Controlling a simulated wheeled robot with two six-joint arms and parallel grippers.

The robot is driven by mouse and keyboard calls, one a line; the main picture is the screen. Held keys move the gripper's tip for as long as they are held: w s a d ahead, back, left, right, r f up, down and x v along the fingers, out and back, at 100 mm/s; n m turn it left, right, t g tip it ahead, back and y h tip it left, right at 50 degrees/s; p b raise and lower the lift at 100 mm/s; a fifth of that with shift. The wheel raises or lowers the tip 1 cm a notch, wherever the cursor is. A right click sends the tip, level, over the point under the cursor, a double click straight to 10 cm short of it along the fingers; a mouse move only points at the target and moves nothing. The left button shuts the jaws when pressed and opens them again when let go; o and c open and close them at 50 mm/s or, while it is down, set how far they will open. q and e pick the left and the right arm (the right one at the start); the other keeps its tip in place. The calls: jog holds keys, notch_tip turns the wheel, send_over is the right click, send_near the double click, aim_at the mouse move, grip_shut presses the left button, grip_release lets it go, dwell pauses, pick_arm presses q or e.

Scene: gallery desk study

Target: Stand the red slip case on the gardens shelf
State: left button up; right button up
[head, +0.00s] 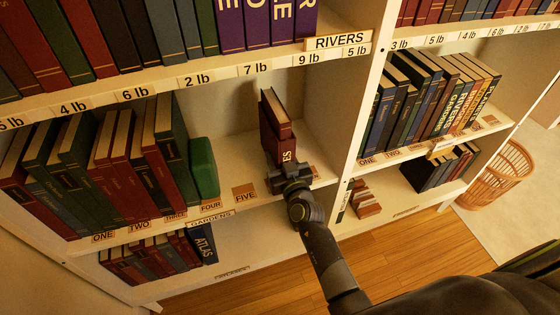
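The red slip case (276,138), with pale page edges at its top and light letters on its spine, is in the right part of the gardens shelf bay. It looks roughly upright with a slight tilt. My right gripper (290,174) is at the lower front of its spine and appears shut on it. The gripper hides the case's bottom, so I cannot tell whether it touches the shelf. The gardens shelf (236,166) carries a "GARDENS" label (211,219) and number tags; the "FIVE" tag (244,194) has clear board behind it. My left gripper is not in view.
A green block (203,168) stands behind the "FOUR" tag, with several books (112,165) leftward. An upright divider (356,120) borders the bay on the right. The rivers shelf (250,62) is overhead. A wicker basket (495,174) stands at the right.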

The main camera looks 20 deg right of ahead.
jog(key=shift+r, duration=0.2)
jog(key=shift+f, duration=0.1)
jog(key=o, duration=1.1)
jog(key=shift+f, duration=0.1)
